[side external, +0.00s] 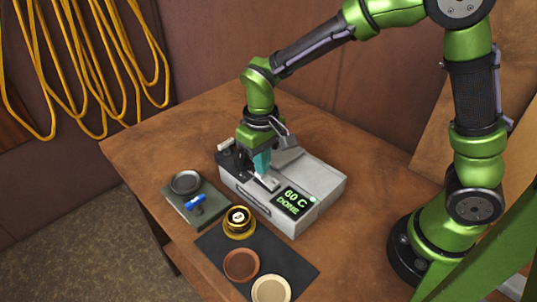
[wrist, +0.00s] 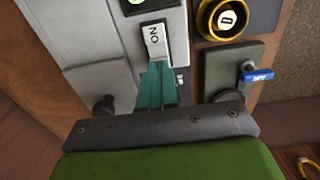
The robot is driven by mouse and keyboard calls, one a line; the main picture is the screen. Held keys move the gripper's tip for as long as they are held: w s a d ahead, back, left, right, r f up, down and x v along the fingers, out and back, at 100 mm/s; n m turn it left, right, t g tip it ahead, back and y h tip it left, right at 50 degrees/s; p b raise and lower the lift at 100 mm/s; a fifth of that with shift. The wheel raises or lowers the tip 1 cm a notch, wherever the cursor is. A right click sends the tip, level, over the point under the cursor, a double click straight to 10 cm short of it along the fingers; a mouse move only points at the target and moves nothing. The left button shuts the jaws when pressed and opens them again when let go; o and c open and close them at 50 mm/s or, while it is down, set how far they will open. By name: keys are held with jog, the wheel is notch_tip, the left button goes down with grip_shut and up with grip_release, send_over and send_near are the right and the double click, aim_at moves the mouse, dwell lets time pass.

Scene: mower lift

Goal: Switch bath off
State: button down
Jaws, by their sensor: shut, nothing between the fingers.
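The bath is a light grey box (side external: 318,181) on the wooden table, with a dark display (side external: 293,202) reading "60 C DONE" in green. Its white rocker switch (wrist: 155,40) shows "ON" in the wrist view, and it also shows on top of the bath in the side view (side external: 267,183). My gripper (side external: 262,168) points down over the bath, its teal fingers together and empty. In the wrist view the fingertips (wrist: 158,66) are at the near end of the switch. I cannot tell whether they touch it. The fingers partly hide a label beside the switch.
A dark mat (side external: 213,243) holds a yellow-and-black round piece (side external: 239,220), a brown disc (side external: 241,265) and a cream disc (side external: 271,289). A grey-green plate (side external: 177,204) bears a metal disc (side external: 185,182) and a blue-handled valve (side external: 195,201). Yellow hoses (side external: 85,60) hang behind.

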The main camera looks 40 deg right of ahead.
jog(key=shift+f, duration=0.5)
jog(key=shift+r, duration=3.6)
jog(key=shift+f, duration=0.15)
jog(key=s+d+r+m+t+y, duration=0.1)
jog(key=s+d+r+m+t, duration=0.1)
jog(key=s, duration=0.4)
jog(key=s+d+r+m+t+y, duration=0.1)
jog(key=s+d+r+m+t, duration=0.1)
jog(key=s+d+r+t, duration=0.3)
notch_tip(320, 180, up, 2)
jog(key=shift+s+d+r, duration=0.15)
jog(key=shift+s+d, duration=1.05)
jog(key=shift+d, duration=0.05)
